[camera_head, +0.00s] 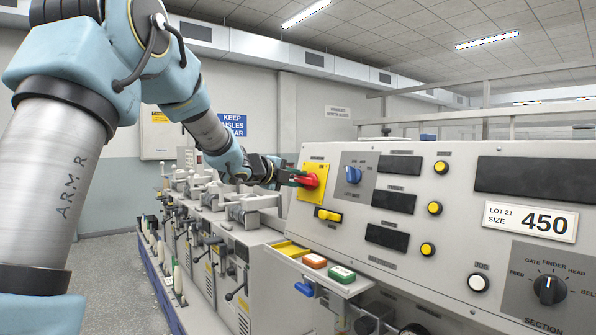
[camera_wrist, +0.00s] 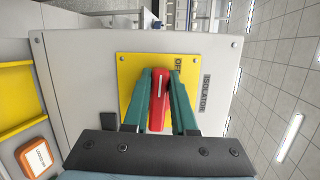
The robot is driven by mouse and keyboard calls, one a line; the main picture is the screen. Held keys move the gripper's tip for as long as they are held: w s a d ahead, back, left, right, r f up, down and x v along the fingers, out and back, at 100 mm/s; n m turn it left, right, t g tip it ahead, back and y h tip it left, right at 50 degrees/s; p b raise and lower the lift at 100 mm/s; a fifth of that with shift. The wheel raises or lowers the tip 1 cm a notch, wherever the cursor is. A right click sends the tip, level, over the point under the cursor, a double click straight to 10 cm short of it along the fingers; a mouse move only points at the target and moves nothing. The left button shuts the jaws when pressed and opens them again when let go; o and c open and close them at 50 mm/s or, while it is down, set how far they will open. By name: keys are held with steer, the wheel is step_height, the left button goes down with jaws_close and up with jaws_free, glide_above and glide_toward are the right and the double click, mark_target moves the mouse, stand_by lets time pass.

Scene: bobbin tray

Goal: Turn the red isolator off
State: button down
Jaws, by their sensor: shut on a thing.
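The red isolator (camera_head: 311,181) is a rotary handle on a yellow plate (camera_head: 318,170) at the left end of the grey control panel. In the wrist view the red handle (camera_wrist: 158,100) sits between the green fingers, and a white line shows on it. The words "ISOLATOR" and part of "OFF" are readable on and beside the yellow plate (camera_wrist: 130,70). My gripper (camera_head: 298,178) is shut on the handle, with a finger on each side of it. The fingers hide part of the plate and its markings.
A blue knob (camera_head: 353,175), a yellow switch (camera_head: 328,215) and several yellow buttons (camera_head: 441,167) are on the same panel. Machinery stands behind and left.

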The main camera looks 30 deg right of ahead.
steer(key=shift+f+n+p, duration=0.15)
steer(key=shift+n+p, duration=0.15)
steer(key=shift+n, duration=0.1)
steer(key=c, duration=0.7)
jaws_free()
steer(key=b+v, duration=0.2)
steer(key=v, duration=0.8)
steer(key=shift+s+a+r, duration=0.15)
steer(key=shift+a+r, duration=0.05)
steer(key=shift+a, duration=0.15)
